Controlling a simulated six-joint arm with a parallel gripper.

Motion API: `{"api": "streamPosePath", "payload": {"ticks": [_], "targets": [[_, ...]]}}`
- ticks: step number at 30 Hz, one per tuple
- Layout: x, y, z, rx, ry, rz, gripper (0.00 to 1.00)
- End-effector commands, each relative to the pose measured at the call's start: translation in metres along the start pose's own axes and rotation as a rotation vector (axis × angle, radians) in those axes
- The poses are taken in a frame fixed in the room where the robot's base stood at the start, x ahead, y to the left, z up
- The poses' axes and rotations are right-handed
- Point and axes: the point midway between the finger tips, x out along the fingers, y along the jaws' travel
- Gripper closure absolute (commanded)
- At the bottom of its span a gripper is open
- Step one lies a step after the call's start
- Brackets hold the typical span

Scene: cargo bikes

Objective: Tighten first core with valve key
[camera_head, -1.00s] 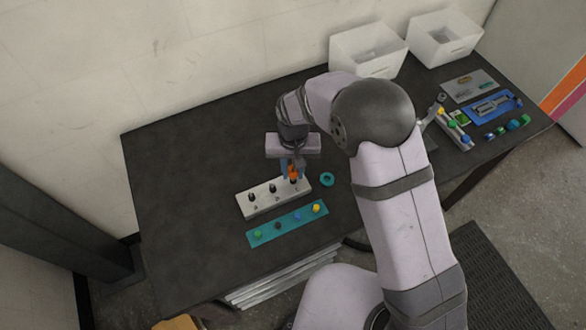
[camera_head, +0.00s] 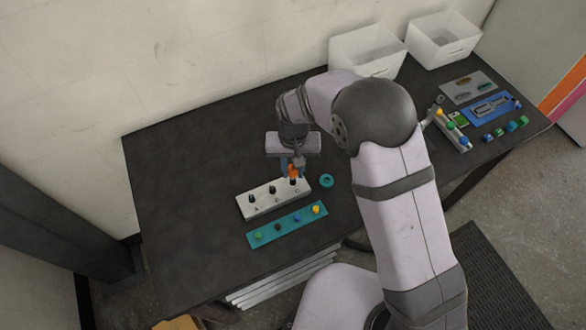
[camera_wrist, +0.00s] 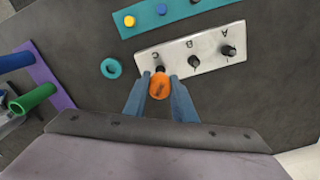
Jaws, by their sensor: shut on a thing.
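My gripper (camera_head: 291,170) is shut on an orange valve key (camera_head: 293,174). In the wrist view the orange key (camera_wrist: 160,87) sits between the two blue fingers of my gripper (camera_wrist: 160,95). The key is upright over the post at position C of the white block (camera_head: 262,205), which also shows in the wrist view (camera_wrist: 217,59). Whether the key is seated on the core there is hidden by the key itself. Black posts at A (camera_wrist: 228,51) and B (camera_wrist: 197,67) stand uncovered on the block.
A teal strip (camera_head: 267,229) with several coloured caps lies in front of the block. A teal ring (camera_head: 327,181) lies to its right. White bins (camera_head: 366,56) and a blue tray (camera_head: 482,108) are at the back right. The table's left side is clear.

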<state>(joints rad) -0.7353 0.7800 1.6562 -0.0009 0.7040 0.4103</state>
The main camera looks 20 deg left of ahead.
Motion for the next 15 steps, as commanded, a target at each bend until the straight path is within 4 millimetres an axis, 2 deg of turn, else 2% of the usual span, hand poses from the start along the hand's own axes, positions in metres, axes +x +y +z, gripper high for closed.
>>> {"api": "streamPosePath", "payload": {"ticks": [15], "targets": [[-0.020,0.000,0.000,-0.001,0.000,0.000,1.00]]}}
